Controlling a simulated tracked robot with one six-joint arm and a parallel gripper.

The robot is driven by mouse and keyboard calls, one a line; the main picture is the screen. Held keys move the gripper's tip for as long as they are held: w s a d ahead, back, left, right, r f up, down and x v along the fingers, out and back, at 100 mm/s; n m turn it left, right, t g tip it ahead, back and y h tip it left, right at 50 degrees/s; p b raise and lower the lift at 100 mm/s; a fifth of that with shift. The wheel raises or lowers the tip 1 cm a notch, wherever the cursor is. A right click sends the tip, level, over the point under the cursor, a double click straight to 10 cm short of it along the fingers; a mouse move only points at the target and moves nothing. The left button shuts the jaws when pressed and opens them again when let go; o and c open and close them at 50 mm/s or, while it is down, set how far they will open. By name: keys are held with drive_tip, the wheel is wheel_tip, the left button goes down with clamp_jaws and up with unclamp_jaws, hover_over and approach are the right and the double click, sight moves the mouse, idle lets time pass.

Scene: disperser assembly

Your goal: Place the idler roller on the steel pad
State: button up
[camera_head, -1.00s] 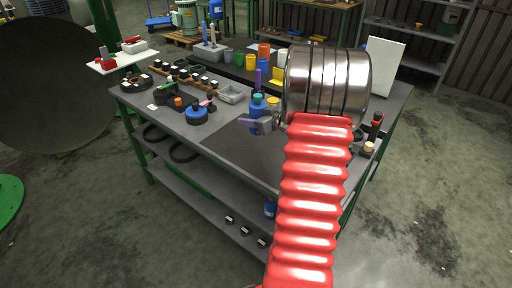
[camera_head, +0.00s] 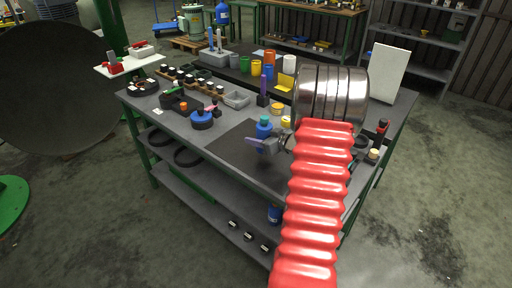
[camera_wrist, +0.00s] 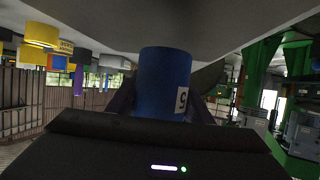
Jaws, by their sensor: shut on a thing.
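My gripper (camera_head: 264,143) is shut on a blue cylinder with a teal top (camera_head: 264,127), which I take for the idler roller. In the wrist view the blue cylinder (camera_wrist: 165,80) stands between the dark fingers, with a white label at its side. It is over the right part of a dark flat square (camera_head: 232,149) on the bench, probably the steel pad. I cannot tell whether the cylinder touches it. My red arm hides the bench behind and right of the gripper.
A purple upright block (camera_head: 263,92), a yellow angled piece (camera_head: 285,83) and coloured cups (camera_head: 256,67) stand behind the gripper. A blue round part (camera_head: 202,119) and a grey tray (camera_head: 237,99) lie to the left. The square's left part is clear.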

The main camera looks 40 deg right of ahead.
drive_tip(key=shift+f, duration=1.85)
drive_tip(key=shift+f, duration=0.1)
drive_tip(key=o, duration=1.4)
drive_tip(key=shift+s, duration=0.2)
drive_tip(key=v, duration=1.1)
drive_tip(key=shift+s+r, duration=0.2)
drive_tip(key=shift+s, duration=0.1)
